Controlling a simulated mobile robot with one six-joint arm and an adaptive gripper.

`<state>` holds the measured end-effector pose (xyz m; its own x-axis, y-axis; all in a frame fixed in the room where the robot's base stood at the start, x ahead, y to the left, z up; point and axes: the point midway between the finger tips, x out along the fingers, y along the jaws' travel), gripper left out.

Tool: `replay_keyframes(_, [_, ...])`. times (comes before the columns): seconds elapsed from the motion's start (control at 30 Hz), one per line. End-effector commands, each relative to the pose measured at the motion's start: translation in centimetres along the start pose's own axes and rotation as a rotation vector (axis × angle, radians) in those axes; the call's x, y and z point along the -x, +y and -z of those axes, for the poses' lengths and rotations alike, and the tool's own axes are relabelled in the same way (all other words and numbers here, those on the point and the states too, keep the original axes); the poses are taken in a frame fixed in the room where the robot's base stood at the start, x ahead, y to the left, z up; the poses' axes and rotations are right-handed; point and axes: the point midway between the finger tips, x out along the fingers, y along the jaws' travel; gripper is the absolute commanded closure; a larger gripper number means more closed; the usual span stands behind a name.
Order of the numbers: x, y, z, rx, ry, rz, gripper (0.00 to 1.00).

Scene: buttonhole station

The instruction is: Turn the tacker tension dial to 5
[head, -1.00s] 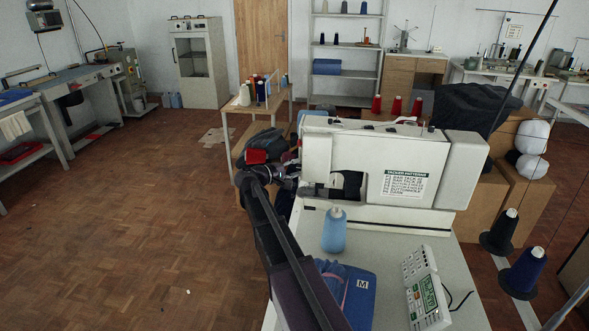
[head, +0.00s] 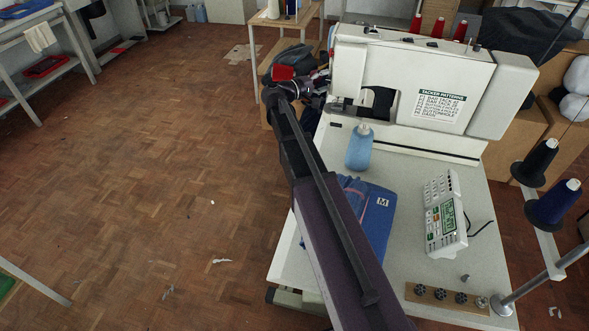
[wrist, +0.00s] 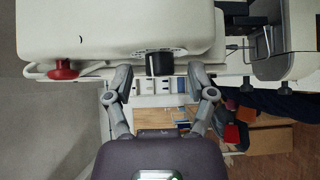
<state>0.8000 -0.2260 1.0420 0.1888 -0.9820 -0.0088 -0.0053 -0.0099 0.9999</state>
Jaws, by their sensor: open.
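The tacker (head: 425,75) is a white sewing machine on a pale table in the head view, with a tacker patterns label on its front. In the wrist view, the black tension dial (wrist: 159,64) sits at the lower edge of the white machine housing (wrist: 115,25), with small markings beside it. My gripper (wrist: 161,77) is open, with one finger on each side of the dial and a visible gap at both sides. I cannot tell the dial's setting. In the head view my arm reaches toward the machine's left end, and the dial cannot be made out.
A red knob (wrist: 63,70) sits left of the dial in the wrist view. Floor at left is mostly clear.

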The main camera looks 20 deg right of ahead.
Motion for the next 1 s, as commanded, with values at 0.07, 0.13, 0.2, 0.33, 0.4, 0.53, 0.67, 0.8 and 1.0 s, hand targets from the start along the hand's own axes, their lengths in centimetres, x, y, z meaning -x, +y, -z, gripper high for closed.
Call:
replay_keyframes(0.07, [0.0,-0.6,0.0,-0.031,0.001,-0.031,0.29])
replay_keyframes(0.13, [0.0,-0.6,0.0,-0.059,0.002,-0.059,0.29])
replay_keyframes(0.2, [1.0,-0.2,0.0,-0.067,0.005,-0.067,0.29])
replay_keyframes(0.33, [2.8,-0.3,0.0,-0.065,0.005,-0.066,0.29])
replay_keyframes(0.4, [3.8,-0.3,0.0,-0.065,0.005,-0.065,0.29])
replay_keyframes(0.53, [5.6,-0.5,0.0,-0.065,0.005,-0.065,0.29])
replay_keyframes(0.67, [7.4,-0.6,0.0,-0.065,0.004,-0.064,0.29])
replay_keyframes(0.8, [9.4,-0.7,0.0,-0.065,0.004,-0.064,0.29])
replay_keyframes(1.0, [12.2,-0.9,0.0,-0.065,0.004,-0.064,0.29])
